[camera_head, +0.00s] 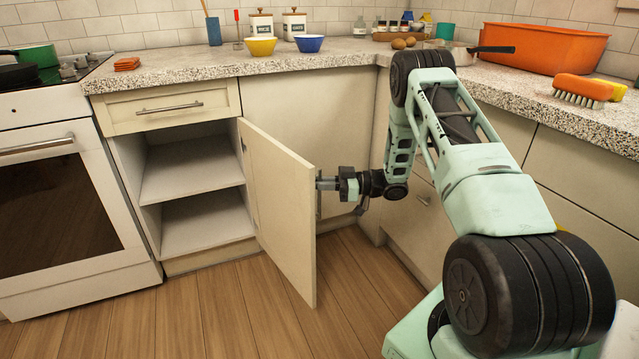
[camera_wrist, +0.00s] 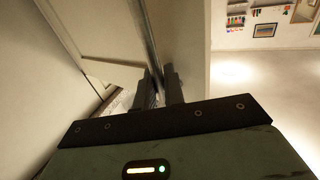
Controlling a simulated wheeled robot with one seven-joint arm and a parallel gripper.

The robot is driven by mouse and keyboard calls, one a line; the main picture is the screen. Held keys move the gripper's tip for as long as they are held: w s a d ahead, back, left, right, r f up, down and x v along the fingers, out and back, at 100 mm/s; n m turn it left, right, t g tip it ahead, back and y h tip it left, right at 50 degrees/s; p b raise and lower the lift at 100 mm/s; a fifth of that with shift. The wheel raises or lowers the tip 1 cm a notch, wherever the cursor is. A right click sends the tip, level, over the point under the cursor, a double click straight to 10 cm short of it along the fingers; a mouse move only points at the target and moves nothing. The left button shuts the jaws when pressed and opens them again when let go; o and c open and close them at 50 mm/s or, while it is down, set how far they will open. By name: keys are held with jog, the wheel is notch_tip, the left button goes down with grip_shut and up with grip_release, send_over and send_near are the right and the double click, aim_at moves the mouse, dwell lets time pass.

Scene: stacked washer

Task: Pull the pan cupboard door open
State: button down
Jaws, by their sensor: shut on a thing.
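The pan cupboard door (camera_head: 277,212) is a cream panel hinged at the right of the open cupboard (camera_head: 195,190). It stands swung well out into the room, and two empty shelves show inside. My gripper (camera_head: 322,183) is at the door's outer face near its free edge. In the wrist view my gripper (camera_wrist: 161,82) has its two fingers close together around a long metal bar handle (camera_wrist: 150,40). The handle is mostly hidden behind the door in the head view.
A white oven (camera_head: 60,190) stands left of the cupboard. A speckled worktop (camera_head: 200,68) runs above, with bowls, canisters and an orange tub (camera_head: 545,48). More cabinet fronts (camera_head: 420,215) lie right of the door. The wooden floor (camera_head: 220,310) in front is clear.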

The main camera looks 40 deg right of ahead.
jog(key=shift+s+d+f, duration=0.1)
jog(key=shift+s+f, duration=0.05)
jog(key=shift+s, duration=0.05)
jog(key=c, duration=1.6)
grip_release()
jog(key=shift+o, duration=0.2)
jog(key=shift+d, duration=0.1)
jog(key=p+v, duration=0.1)
jog(key=v, duration=1.6)
jog(key=shift+p, duration=0.3)
jog(key=shift+s, duration=0.1)
